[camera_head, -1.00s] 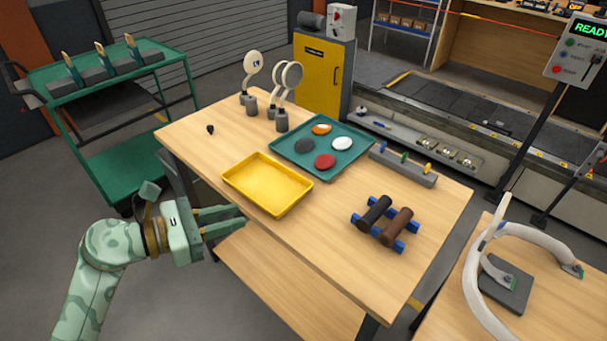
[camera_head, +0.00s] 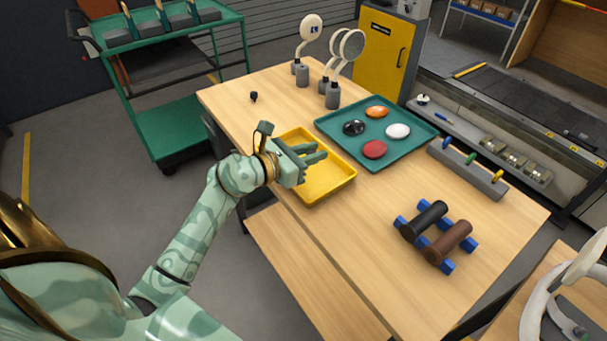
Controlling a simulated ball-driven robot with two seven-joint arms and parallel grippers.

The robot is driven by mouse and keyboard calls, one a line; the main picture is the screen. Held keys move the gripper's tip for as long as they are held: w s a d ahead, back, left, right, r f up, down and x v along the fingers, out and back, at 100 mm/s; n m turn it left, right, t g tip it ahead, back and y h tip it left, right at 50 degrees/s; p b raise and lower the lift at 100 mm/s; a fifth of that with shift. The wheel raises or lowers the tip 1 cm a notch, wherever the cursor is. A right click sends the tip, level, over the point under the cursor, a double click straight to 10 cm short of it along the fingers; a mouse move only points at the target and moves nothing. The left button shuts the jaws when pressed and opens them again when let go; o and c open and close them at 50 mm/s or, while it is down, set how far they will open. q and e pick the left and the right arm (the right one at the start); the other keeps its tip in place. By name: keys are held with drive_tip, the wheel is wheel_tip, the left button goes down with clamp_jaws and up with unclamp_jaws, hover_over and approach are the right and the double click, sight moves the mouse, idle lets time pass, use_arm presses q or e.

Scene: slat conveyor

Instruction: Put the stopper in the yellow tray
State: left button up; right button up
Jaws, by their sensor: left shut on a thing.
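The yellow tray (camera_head: 335,187) lies near the left edge of the wooden table. My left gripper (camera_head: 315,154) reaches over its left side from the left, fingers pointing right above the tray, hiding part of its rim and floor. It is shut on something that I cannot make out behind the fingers. A small black object (camera_head: 253,96), which looks like a stopper, stands on the table's back left, apart from the gripper. I cannot tell for sure that it is the stopper. My right gripper is out of view.
A teal tray (camera_head: 344,144) with several coloured discs lies right of the yellow tray. Round mirrors on stands (camera_head: 332,95) are behind it. A rack with dark rollers (camera_head: 437,232) and a grey pegged bar (camera_head: 465,170) stand to the right. The table's front middle is clear.

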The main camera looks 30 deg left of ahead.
use_arm(q)
drive_tip(key=shift+s+a+f+b, duration=0.1)
drive_tip(key=shift+a+f+b, duration=0.05)
drive_tip(key=shift+a+f, duration=0.3)
drive_tip(key=shift+s+a+f+b, duration=0.15)
drive_tip(key=shift+a+f, duration=0.1)
drive_tip(key=shift+f, duration=0.3)
drive_tip(key=f+b, duration=0.1)
drive_tip(key=a+f+b, duration=0.1)
drive_tip(key=f, duration=0.1)
drive_tip(key=shift+s+f, duration=0.1)
drive_tip(key=shift+f, duration=0.3)
